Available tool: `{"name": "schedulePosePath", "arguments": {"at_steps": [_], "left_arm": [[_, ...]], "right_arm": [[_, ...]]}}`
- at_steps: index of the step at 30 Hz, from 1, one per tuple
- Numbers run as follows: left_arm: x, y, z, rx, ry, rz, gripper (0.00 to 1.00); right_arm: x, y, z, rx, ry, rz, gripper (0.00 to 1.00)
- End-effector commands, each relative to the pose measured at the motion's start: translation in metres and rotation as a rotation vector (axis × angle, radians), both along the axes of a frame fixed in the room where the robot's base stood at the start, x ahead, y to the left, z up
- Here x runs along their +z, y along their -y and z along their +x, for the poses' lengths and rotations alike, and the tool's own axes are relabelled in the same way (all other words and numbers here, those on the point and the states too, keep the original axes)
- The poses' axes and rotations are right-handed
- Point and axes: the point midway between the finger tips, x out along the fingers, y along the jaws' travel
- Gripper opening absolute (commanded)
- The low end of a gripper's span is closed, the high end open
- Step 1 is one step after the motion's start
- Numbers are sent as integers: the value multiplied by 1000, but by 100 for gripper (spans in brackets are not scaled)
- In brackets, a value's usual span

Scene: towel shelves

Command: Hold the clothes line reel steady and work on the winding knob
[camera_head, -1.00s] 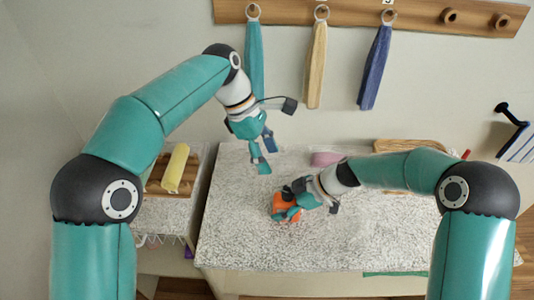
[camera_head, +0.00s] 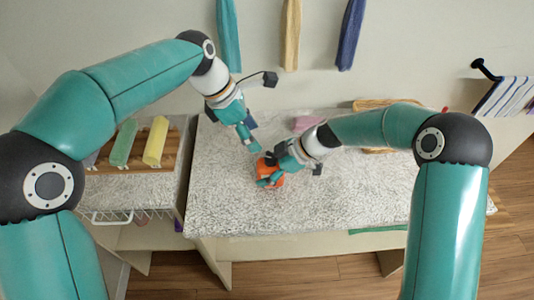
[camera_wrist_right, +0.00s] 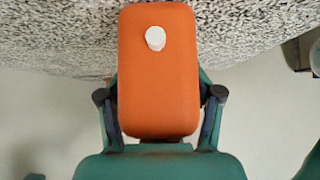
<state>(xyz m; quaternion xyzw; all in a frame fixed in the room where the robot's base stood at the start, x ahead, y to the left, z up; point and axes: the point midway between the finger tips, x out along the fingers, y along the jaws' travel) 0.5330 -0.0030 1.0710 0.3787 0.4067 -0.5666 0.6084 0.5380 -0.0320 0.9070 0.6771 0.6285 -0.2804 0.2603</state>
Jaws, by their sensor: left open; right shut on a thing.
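The clothes line reel is an orange rounded box (camera_head: 270,174) on the speckled counter (camera_head: 220,205) in the head view. My right gripper (camera_head: 270,178) is shut on it. In the right wrist view the reel (camera_wrist_right: 158,90) fills the middle, with a gripper finger on each side. A small white winding knob (camera_wrist_right: 155,38) stands out from its face near the far end. My left gripper (camera_head: 254,143) is open and empty, just above and behind the reel in the head view. The knob cannot be made out in the head view.
A pink item (camera_head: 305,123) and a wooden tray (camera_head: 375,104) lie at the counter's back. Rolled green (camera_head: 124,142) and yellow (camera_head: 156,141) towels lie on the left shelf. Towels hang on the wall behind. The counter's front and right are clear.

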Motion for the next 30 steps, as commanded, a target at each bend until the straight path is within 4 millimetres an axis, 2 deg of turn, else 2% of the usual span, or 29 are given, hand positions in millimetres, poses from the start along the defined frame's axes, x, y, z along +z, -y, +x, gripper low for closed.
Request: {"name": "schedulePosePath", "arguments": {"at_steps": [9,15,19,28,30], "left_arm": [[-57,23,1,-3,-4,2,60],[-81,33,2,-2,-2,1,60],[-88,36,2,-1,-1,0,60],[-89,37,3,-1,-1,0,60],[-89,37,3,-1,0,0,48]], "right_arm": [[-2,0,-1,1,-2,-2,23],[-2,0,-1,1,-2,-2,23],[-2,0,-1,1,-2,-2,23],[-2,0,-1,1,-2,-2,23],[-2,0,-1,1,-2,-2,23]]}}
